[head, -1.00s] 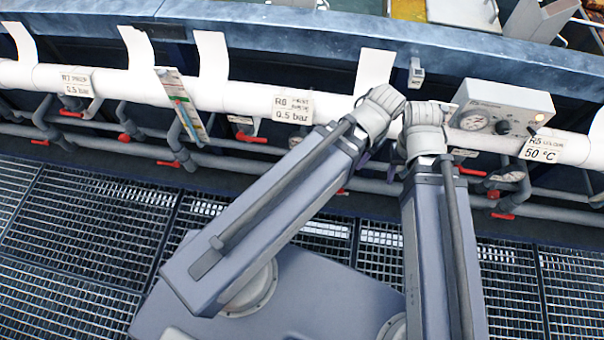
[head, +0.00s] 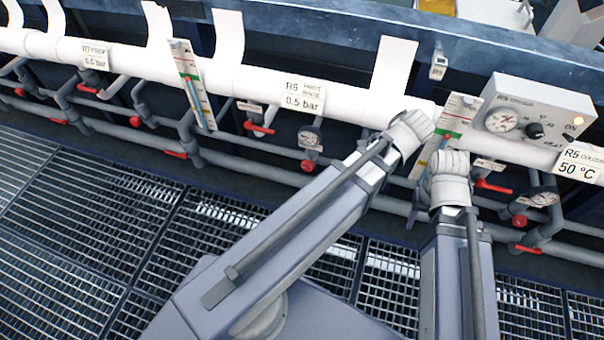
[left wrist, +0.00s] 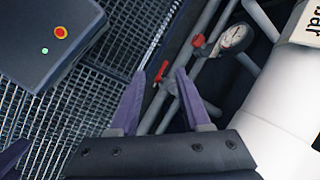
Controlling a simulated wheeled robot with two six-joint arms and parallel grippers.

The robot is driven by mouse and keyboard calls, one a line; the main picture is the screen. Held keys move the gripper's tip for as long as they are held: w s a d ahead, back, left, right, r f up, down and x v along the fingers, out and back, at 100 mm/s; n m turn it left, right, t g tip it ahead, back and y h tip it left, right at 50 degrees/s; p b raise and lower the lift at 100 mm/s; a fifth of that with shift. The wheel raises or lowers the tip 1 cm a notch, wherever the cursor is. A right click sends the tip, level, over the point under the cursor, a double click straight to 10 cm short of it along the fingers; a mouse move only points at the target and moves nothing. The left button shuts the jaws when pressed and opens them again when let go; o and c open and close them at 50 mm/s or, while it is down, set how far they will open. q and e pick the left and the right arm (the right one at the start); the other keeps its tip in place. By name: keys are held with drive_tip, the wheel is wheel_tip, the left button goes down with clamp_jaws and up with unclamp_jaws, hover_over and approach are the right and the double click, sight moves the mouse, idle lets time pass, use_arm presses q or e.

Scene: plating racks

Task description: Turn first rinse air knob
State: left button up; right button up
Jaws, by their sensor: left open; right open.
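The "R6 first rinse 0.5 bar" sign (head: 303,94) hangs on the white pipe in the head view. Below it are a round gauge (head: 310,138) and a small red knob (head: 307,166). In the left wrist view the gauge (left wrist: 234,38) and red knob (left wrist: 198,41) lie beyond my left gripper (left wrist: 158,76), which is open and empty, apart from the knob. In the head view its fingers are hidden behind my left wrist. A purple finger at the lower left edge of the left wrist view seems to be my right gripper's; in the head view its fingers are mostly hidden.
A red valve handle (left wrist: 162,72) shows between the left fingertips. Grey pipes with several red handles run under the white pipe (head: 350,104). A control box (head: 538,113) with a gauge and dial sits at right. Floor grating (head: 90,220) in front is clear.

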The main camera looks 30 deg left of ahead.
use_arm(q)
drive_tip(key=w+a+f+m+y+b, duration=0.2)
drive_tip(key=w+a+f+b, duration=0.15)
drive_tip(key=f+b, duration=0.4)
drive_tip(key=w+a+f+m+y+b, duration=0.25)
drive_tip(key=a+f+b, duration=0.25)
drive_tip(key=f+b, duration=0.3)
drive_tip(key=m+g+y+b, duration=0.3)
drive_tip(key=b, duration=1.4)
approach(303, 164)
drive_tip(key=a+f, duration=0.2)
drive_tip(key=shift+a+f, duration=0.25)
drive_tip(key=shift+f, duration=0.1)
drive_tip(key=shift+w+a+f+y+b, duration=0.15)
drive_tip(key=shift+a+y+b, duration=0.15)
drive_tip(key=shift+b, duration=0.4)
drive_tip(key=shift+a, duration=0.15)
drive_tip(key=b+x, duration=0.2)
drive_tip(key=x, duration=0.4)
drive_tip(key=shift+a+f+b, duration=0.15)
drive_tip(key=shift+a+b, duration=0.1)
drive_tip(key=shift+b, duration=0.15)
drive_tip(key=shift+s+a+f, duration=0.15)
drive_tip(key=shift+s+a, duration=0.1)
drive_tip(key=shift+a, duration=0.35)
clamp_jaws()
